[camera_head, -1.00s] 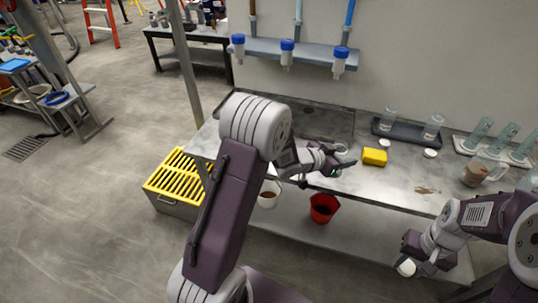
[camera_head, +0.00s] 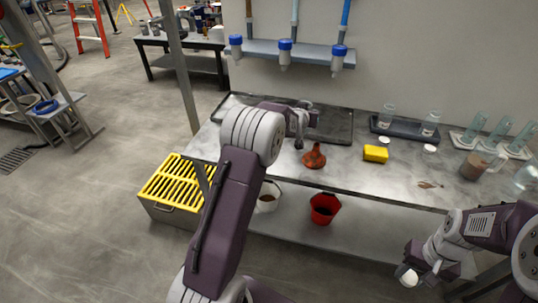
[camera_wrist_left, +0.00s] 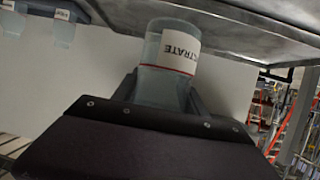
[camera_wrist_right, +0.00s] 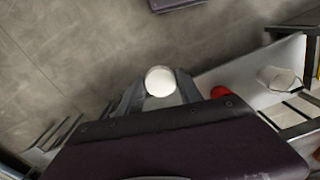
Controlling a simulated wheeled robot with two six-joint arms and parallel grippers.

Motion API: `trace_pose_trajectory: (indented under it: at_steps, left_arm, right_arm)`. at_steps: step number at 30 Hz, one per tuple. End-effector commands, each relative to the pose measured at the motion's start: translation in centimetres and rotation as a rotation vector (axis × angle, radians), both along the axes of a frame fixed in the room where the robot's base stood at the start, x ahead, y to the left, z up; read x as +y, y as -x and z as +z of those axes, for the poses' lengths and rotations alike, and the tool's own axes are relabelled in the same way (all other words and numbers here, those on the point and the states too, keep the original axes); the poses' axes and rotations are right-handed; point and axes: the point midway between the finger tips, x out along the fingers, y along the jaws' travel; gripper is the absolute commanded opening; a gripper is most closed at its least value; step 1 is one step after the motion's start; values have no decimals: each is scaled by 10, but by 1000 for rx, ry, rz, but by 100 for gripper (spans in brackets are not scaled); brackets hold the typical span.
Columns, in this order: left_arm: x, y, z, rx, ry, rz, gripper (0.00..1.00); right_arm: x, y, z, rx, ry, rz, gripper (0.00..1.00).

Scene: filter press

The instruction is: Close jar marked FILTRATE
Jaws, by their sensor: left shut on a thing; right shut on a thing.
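The jar marked FILTRATE (camera_wrist_left: 168,62) is in the left wrist view, a clear jar with a white label; only "TRATE" reads, upside down. My left gripper (camera_wrist_left: 160,92) is shut on it. In the head view, the left gripper (camera_head: 306,108) is over the dark tray at the back of the bench; the jar is not clear there. My right gripper (camera_head: 411,270) is shut on a round white lid (camera_wrist_right: 160,81), in front of the bench at lower right. The lid also shows in the head view (camera_head: 409,279). Jar and lid are far apart.
The bench holds a brown funnel-shaped thing (camera_head: 314,156), a yellow sponge (camera_head: 375,153), two loose white lids (camera_head: 430,148), and a dark tray (camera_head: 408,129) with clear jars. A red bucket (camera_head: 323,209) stands underneath. A shelf (camera_head: 268,53) hangs above.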

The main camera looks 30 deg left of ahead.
Motion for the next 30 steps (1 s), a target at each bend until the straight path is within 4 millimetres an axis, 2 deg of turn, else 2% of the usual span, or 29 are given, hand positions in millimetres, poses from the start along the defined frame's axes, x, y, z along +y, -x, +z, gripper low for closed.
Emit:
trace_pose_trajectory:
  at_steps: [6,18,23,30]
  left_arm:
    - [12,-7,1,-2,0,50,0]
    - [16,-5,-1,-2,-1,57,0]
    - [37,9,-20,-1,-2,60,0]
    - [78,39,-45,2,0,60,0]
  right_arm:
    - [0,0,-5,0,0,0,5]
    - [0,0,-8,0,0,0,5]
    - [0,0,-24,0,0,0,5]
    - [0,0,-20,0,0,0,5]
